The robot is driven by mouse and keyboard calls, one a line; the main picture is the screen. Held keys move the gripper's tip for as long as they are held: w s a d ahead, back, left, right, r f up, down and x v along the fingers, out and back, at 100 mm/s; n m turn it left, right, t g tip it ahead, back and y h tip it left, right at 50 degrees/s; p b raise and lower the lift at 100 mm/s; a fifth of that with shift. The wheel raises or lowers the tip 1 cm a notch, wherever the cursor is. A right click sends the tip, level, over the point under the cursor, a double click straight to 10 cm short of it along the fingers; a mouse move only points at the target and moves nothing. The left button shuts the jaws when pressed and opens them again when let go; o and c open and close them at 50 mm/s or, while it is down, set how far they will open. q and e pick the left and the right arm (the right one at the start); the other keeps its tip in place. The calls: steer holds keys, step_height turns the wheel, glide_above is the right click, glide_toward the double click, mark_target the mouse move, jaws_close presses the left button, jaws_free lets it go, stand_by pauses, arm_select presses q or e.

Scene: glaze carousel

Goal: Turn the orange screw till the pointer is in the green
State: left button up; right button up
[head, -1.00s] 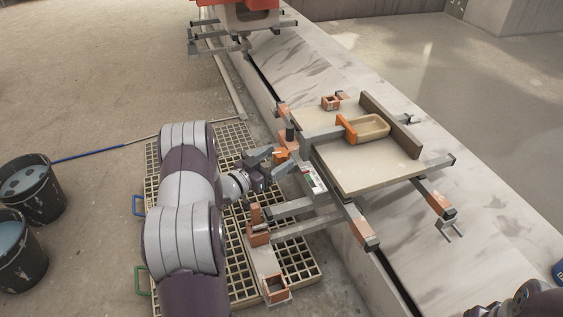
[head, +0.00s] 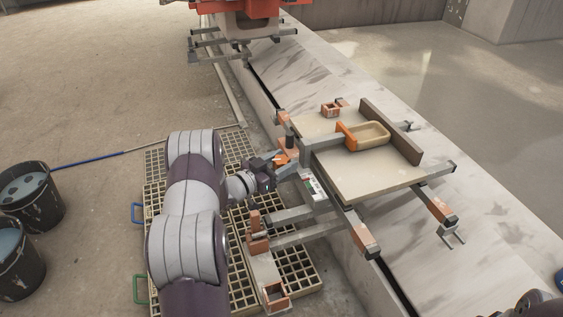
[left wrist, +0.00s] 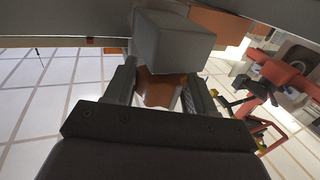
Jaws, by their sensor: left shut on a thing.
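The orange screw (head: 283,158) sits at the near-left side of the carousel frame in the head view. My left gripper (head: 277,163) reaches it from the left and largely covers it. In the left wrist view, my gripper's two fingers (left wrist: 160,92) stand either side of the orange screw (left wrist: 155,88), shut on it. A grey block lies just beyond the screw there. The small gauge (head: 314,187) shows white with a bit of green and red beside the frame. Its pointer is too small to read. My right gripper is not in view.
A slatted grate (head: 292,265) lies below my left arm. Two dark buckets (head: 30,195) stand at far left. Open floor lies at upper left.

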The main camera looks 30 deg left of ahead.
arm_select(q)
steer(key=m+g+h, duration=0.1)
steer(key=m+h, duration=0.1)
steer(key=shift+h, duration=0.4)
steer(key=m+g+h, duration=0.2)
steer(key=h, duration=0.1)
steer(key=shift+f+g, duration=0.15)
steer(key=shift+g, duration=0.15)
steer(key=m+g+h+b, duration=0.2)
steer(key=m+g+h, duration=0.1)
steer(key=shift+f+g, duration=0.1)
steer(key=shift+g, duration=0.2)
steer(key=shift+m+g+h+b, duration=0.4)
steer(key=shift+m+g, duration=0.1)
steer(key=shift+m, duration=0.1)
steer(key=shift+r, duration=0.2)
steer(key=o, duration=1)
steer(key=shift+c, duration=0.2)
